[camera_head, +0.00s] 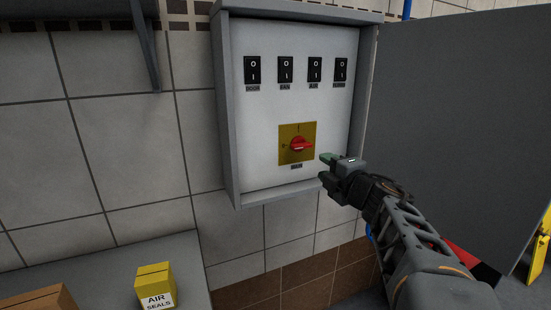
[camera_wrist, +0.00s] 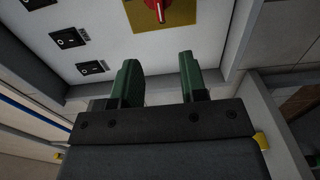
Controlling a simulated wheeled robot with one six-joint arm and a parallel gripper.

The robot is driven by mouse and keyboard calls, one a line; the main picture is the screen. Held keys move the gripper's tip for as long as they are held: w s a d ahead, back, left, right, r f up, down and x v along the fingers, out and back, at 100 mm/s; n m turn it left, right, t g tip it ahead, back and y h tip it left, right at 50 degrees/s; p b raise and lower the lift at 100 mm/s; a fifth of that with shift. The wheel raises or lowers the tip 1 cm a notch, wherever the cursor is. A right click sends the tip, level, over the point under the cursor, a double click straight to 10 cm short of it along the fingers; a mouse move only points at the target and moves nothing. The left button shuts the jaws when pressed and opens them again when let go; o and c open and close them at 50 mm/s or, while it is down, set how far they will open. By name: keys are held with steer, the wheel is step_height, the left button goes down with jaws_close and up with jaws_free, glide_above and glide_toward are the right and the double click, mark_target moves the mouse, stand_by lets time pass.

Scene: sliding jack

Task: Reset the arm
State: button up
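My gripper (camera_head: 328,166) is at the lower right of the red rotary knob (camera_head: 300,145) in the head view. The knob sits on a yellow plate (camera_head: 285,130) and its handle points to the right. In the wrist view my gripper (camera_wrist: 163,80) has its two green fingers apart, with nothing between them. The red knob (camera_wrist: 156,8) shows beyond the fingertips at the top edge, apart from them.
The knob is on a grey wall panel box (camera_head: 230,110) with several black rocker switches (camera_head: 285,69) above it. A large grey door (camera_head: 460,120) stands to the right. A yellow "AIR SEALS" box (camera_head: 155,284) rests on a grey surface (camera_head: 105,272) at lower left.

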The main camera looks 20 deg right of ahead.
steer(key=s+d+f+m+g+h, duration=0.25)
steer(key=d+f+m+h, duration=0.25)
steer(key=d+m+h, duration=0.55)
steer(key=s+a+f+m+g+y+p, duration=0.2)
steer(key=s+a+f+m+g+p, duration=0.15)
steer(key=f+m+g, duration=0.35)
steer(key=s+a+m+g+y+p, duration=0.1)
steer(key=s+a+g+y+p, duration=0.1)
steer(key=a, duration=0.8)
steer(key=s+a+f+m+g+y+p, duration=0.1)
steer(key=s+a+g+y+p, duration=0.1)
steer(key=s+a+y+p, duration=0.2)
steer(key=s+a+p, duration=0.1)
steer(key=s+a, duration=0.2)
steer(key=a, duration=0.2)
steer(key=shift+s+a+g, duration=0.3)
steer(key=shift+a+g, duration=0.05)
steer(key=shift+a+y, duration=0.1)
steer(key=shift+y, duration=0.15)
